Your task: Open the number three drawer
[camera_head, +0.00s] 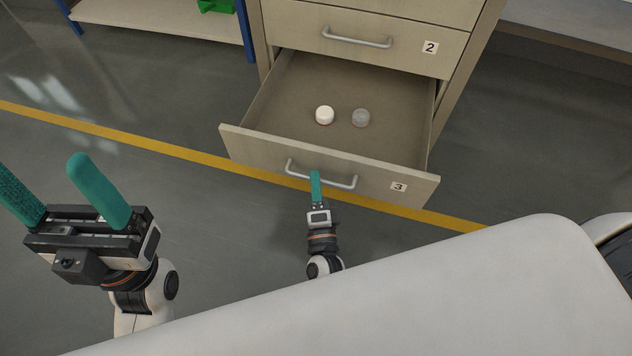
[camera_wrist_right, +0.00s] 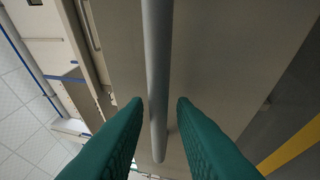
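The number three drawer (camera_head: 272,149) is pulled well out of the cabinet, with its inside showing. Its front carries a label "3" (camera_head: 398,187) and a grey bar handle (camera_head: 340,182). My right gripper (camera_head: 316,180) is at the handle. In the right wrist view the right gripper's two green fingers (camera_wrist_right: 160,103) stand on either side of the handle bar (camera_wrist_right: 158,50), with a narrow gap showing on each side. My left gripper (camera_head: 58,180) is open and empty, away from the cabinet at the left.
A shelf with blue posts (camera_head: 165,14) is at the back left. Grey floor with a yellow line (camera_head: 140,141) lies around.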

